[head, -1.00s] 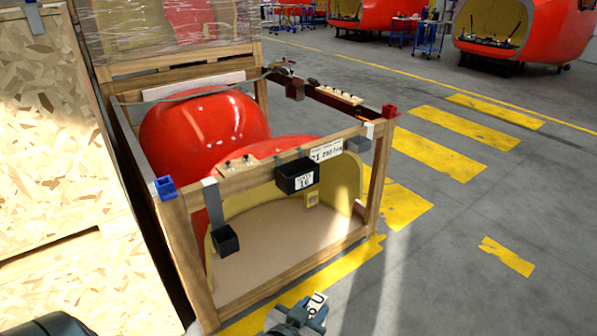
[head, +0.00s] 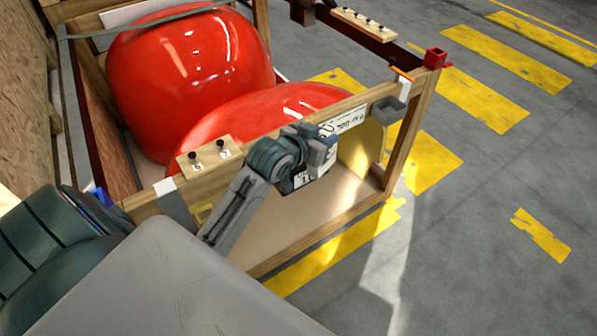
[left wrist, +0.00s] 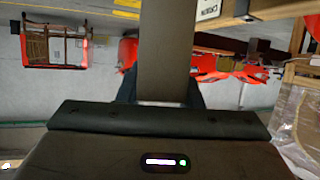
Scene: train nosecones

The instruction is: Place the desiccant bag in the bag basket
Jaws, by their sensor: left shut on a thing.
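My left gripper (head: 318,148) is over the crate's front rail, in front of the middle black basket. It is shut on a small white bag with dark print (head: 325,129), which shows only in part above the fingers. The black basket with a white label (head: 299,180) hangs on the rail just below the gripper and is mostly hidden by it. I cannot tell whether the bag is over the basket's opening. The left wrist view does not clearly show the bag or the fingertips. My right gripper is not in view.
A wooden crate holds red nosecones (head: 190,75). Its front rail carries a peg block (head: 208,155) at left and a grey basket (head: 389,109) at right. A red corner block (head: 435,58) tops the right post. The striped floor at right is clear.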

